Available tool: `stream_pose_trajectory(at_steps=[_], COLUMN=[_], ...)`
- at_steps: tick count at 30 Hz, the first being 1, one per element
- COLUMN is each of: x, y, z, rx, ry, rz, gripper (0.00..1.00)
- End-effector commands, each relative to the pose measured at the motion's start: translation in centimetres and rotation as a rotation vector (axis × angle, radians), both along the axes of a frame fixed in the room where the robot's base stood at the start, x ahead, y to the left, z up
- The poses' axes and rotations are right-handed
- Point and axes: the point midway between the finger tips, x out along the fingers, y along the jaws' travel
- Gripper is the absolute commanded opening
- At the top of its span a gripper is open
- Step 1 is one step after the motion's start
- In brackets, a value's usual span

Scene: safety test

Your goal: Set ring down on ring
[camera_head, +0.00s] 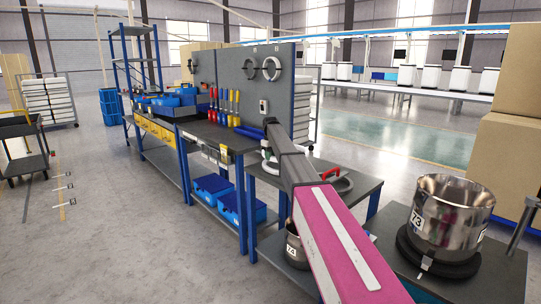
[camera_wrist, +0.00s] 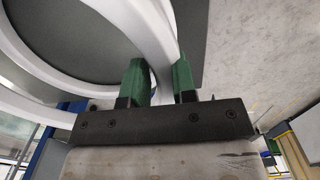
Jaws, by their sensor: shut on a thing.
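My gripper's green fingers (camera_wrist: 160,78) are shut on a white ring (camera_wrist: 152,28), whose band passes between them at the top of the wrist view. A second white curved band, seemingly another ring (camera_wrist: 22,84), shows at the left of that view; I cannot tell whether the two touch. I cannot tell which ring this is.
A metal pot (camera_head: 440,212) marked 73 stands on a black ring-shaped base at the right. Another pot (camera_head: 296,246) is low beside my arm. A grey pegboard (camera_head: 235,88) with hanging rings stands behind the bench. Open floor (camera_head: 120,220) lies to the left.

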Motion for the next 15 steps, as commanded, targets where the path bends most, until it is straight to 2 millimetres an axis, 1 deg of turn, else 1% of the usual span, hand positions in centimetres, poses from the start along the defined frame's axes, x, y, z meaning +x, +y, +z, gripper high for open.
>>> stream_pose_trajectory(at_steps=[15], x=[0.0], y=[0.0], z=[-2.2], rx=[-0.001], ry=[-0.001], rz=[0.0], gripper=[0.0])
